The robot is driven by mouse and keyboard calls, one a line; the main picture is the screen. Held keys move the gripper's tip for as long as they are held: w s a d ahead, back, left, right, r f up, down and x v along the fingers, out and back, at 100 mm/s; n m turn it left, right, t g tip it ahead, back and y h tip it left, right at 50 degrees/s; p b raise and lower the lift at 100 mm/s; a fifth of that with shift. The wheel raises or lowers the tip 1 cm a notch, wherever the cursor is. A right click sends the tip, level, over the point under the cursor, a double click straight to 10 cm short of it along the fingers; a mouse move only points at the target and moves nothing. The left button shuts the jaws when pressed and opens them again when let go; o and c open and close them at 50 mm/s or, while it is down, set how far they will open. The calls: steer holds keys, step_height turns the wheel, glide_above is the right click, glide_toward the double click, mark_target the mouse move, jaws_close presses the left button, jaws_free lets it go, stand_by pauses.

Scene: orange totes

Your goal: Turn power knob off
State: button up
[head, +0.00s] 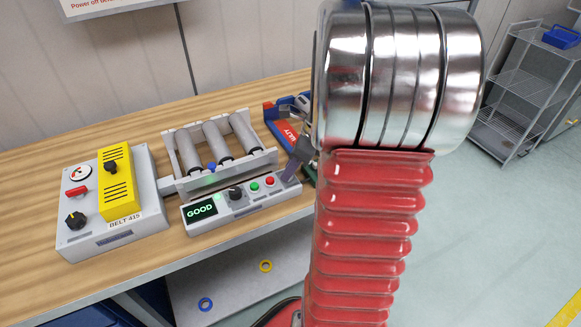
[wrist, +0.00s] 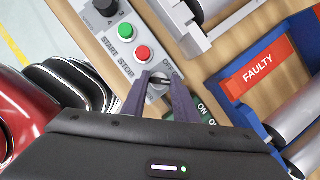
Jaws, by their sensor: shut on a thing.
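The grey control panel (head: 228,212) sits on the wooden bench with a lit display (head: 201,210) reading GOOD. The power knob (wrist: 160,79) is at the panel's end, between the OFF and ON labels in the wrist view. My gripper (wrist: 159,86) is shut on this knob, one dark finger on each side. In the head view my gripper (head: 292,168) is at the panel's right end and hides the knob. The knob's exact pointing direction is hard to tell.
A green button (head: 254,187), a red button (head: 270,181) and a black knob (head: 235,193) lie along the panel. A roller conveyor (head: 217,145) stands behind. A blue and red FAULTY tray (wrist: 262,67) is close to my gripper. A BELT 415 box (head: 110,240) is at left.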

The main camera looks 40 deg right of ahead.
steer(key=shift+n, duration=0.4)
steer(key=n+g+y, duration=0.1)
steer(key=n, duration=0.2)
steer(key=shift+w+d, duration=0.15)
steer(key=n, duration=0.2)
steer(key=n+g+y, duration=0.1)
steer(key=n, duration=0.2)
steer(key=shift+w+g, duration=0.15)
steer(key=shift+g, duration=0.15)
steer(key=n+g, duration=0.1)
steer(key=n, duration=0.3)
steer(key=shift+w+g, duration=0.2)
steer(key=shift+g, duration=0.2)
steer(key=n+g, duration=0.1)
steer(key=n, duration=0.4)
steer(key=shift+w+g, duration=0.1)
steer(key=shift+g, duration=0.3)
steer(key=o, duration=1.1)
steer(key=shift+c, duration=0.2)
